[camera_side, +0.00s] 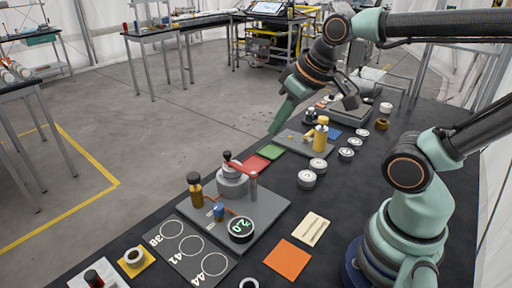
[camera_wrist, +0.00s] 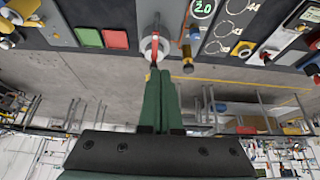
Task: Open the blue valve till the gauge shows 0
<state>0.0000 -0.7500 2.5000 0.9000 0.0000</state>
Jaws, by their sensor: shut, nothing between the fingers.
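The blue valve (camera_side: 218,211) is a small blue knob on a grey plate (camera_side: 262,213). Beside it is the round dark gauge (camera_side: 241,229), whose green digits read 2.0; the gauge also shows at the top of the wrist view (camera_wrist: 203,7). In the wrist view a small blue part, likely the valve (camera_wrist: 195,33), shows above the brass cylinder. My gripper (camera_side: 272,131) is shut and empty, in the air beyond the plate and well apart from the valve. Its green fingers point down in the side view; they show together in the wrist view (camera_wrist: 160,72).
On the plate stand a brass cylinder (camera_side: 195,190) and a grey cylinder (camera_side: 232,181) with a red lever (camera_side: 246,167) across its top. Numbered rings lie on a dark card (camera_side: 190,247) in front. An orange square (camera_side: 288,259) lies on clear tabletop to the right.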

